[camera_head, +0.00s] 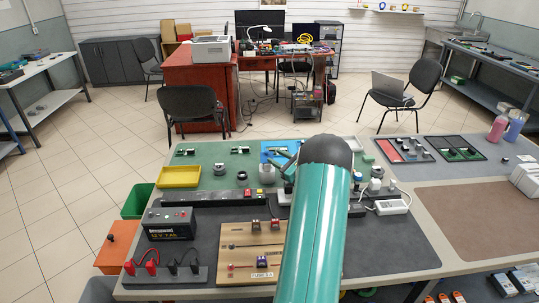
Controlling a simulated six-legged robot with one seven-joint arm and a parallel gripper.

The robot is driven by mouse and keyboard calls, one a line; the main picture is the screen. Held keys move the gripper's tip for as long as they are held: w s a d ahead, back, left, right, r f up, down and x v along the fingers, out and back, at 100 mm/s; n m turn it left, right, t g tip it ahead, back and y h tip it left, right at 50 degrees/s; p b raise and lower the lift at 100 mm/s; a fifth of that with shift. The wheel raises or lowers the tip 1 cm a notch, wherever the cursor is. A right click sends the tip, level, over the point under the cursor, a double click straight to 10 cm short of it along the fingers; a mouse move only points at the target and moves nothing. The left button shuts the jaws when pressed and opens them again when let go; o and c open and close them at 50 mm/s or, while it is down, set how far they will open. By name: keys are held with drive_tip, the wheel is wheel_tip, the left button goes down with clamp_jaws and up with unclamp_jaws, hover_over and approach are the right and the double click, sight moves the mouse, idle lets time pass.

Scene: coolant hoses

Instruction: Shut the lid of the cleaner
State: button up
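I cannot make out a cleaner or its lid with certainty. My teal arm link with its dark rounded joint stands in the front middle and covers part of the workbench (421,262). My gripper cannot be made out; the part of the arm beyond the joint is mostly hidden behind it. Small teal and grey parts show just left of the joint, over a blue mat (266,147), too small to tell apart. A small silver cylinder (266,173) stands in front of that mat.
On the bench are a black battery (170,223), a wooden switch board (253,257), a yellow tray (179,177), a white power strip (392,207) and parts trays (404,150). Chairs (193,103) and a red desk (199,82) stand behind. Brown mat (480,212) is mostly bare.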

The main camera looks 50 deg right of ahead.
sight(270, 156)
drive_tip(key=w, duration=0.4)
drive_tip(key=shift+w+d, duration=0.1)
drive_tip(key=shift+w, duration=0.05)
clamp_jaws()
drive_tip(key=shift+w+d+m+g, duration=0.15)
drive_tip(key=shift+m+g, duration=0.35)
drive_tip(key=shift+w+d+f+m+g+y, duration=0.15)
drive_tip(key=shift+f+m+g+y, duration=0.1)
drive_tip(key=shift+m+g, duration=0.3)
drive_tip(key=shift+w+d+f+m+g+y, duration=0.15)
drive_tip(key=shift+f+m+g+y, duration=0.15)
drive_tip(key=shift+g, duration=0.35)
unclamp_jaws()
